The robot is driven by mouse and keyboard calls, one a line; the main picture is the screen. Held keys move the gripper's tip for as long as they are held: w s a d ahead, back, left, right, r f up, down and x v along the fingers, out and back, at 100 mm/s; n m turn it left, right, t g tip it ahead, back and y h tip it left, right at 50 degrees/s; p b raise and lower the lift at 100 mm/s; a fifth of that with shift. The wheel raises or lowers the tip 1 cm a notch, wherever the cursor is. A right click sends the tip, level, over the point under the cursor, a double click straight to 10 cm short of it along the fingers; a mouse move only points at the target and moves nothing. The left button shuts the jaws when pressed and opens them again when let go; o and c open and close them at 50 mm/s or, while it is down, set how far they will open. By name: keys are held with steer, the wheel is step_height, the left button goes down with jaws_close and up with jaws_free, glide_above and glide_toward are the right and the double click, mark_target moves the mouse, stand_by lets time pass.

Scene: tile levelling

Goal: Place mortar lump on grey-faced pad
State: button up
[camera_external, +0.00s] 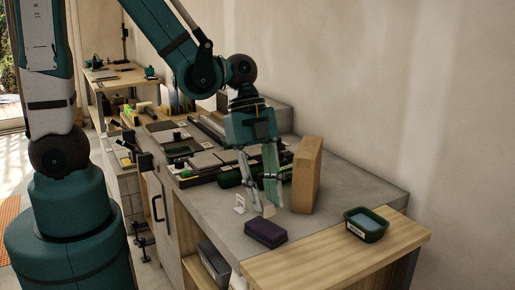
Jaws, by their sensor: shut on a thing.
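My gripper (267,205) points down over the grey worktop with its fingers close together. It is shut on a small pale beige lump (269,211), which shows low at the fingertips. The fingers hide part of the lump, and I cannot tell whether it touches the worktop. A dark purple block (265,233) lies just in front of the gripper. I cannot make out for certain which thing is the grey-faced pad.
A tall tan block (306,175) stands close to the right of my gripper. A small white stand (239,204) is to the left. A dark green tub (366,226) with a blue-grey inside sits at the right. Trays and tools (187,150) crowd the worktop behind.

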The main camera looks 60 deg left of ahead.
mark_target(264, 209)
steer(key=shift+f+b, duration=0.3)
steer(key=shift+f, duration=1.5)
steer(key=shift+f, duration=0.1)
steer(key=o, duration=0.9)
steer(key=shift+r, duration=0.25)
steer(key=shift+p+v, duration=1.05)
steer(key=shift+v, duration=4.8)
steer(key=shift+a+r, duration=0.1)
steer(key=shift+a, duration=0.1)
